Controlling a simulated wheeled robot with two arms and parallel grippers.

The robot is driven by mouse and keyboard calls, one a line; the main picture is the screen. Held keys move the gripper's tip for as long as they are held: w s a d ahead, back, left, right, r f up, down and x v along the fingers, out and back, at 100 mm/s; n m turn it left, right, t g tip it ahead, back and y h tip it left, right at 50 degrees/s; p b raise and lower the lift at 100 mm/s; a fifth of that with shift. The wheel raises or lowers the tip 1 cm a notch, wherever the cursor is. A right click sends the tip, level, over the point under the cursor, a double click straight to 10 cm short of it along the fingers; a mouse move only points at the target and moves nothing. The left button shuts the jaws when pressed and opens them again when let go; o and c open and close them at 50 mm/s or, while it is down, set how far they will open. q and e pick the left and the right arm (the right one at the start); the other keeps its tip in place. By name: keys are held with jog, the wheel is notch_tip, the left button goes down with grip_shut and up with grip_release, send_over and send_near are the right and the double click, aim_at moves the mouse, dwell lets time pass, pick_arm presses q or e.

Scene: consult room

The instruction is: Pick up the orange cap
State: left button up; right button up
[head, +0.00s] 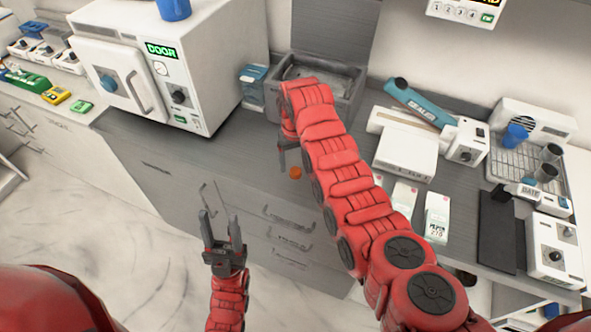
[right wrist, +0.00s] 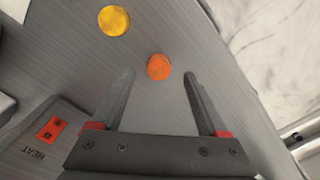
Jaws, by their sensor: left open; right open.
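The orange cap (right wrist: 159,67) lies on the grey counter. In the right wrist view it sits just beyond and between the two open fingers of my right gripper (right wrist: 159,88), which is empty. In the head view the orange cap (head: 295,172) shows beside my right arm, just below my right gripper (head: 290,158), which the arm partly hides. My left gripper (head: 222,232) is open and empty, in front of the drawers and away from the cap.
A yellow round cap (right wrist: 114,20) lies farther along the counter. A white autoclave-like machine (head: 170,65) stands at left, and a sink (head: 340,75) lies behind my right arm. A white device (head: 405,145) and packets (head: 437,217) stand to the right. The counter's front edge is near the cap.

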aim_at(296, 171)
jog(key=shift+w+f+p, duration=0.15)
jog(key=shift+f+p, duration=0.3)
jog(key=shift+f, duration=1.1)
grip_shut()
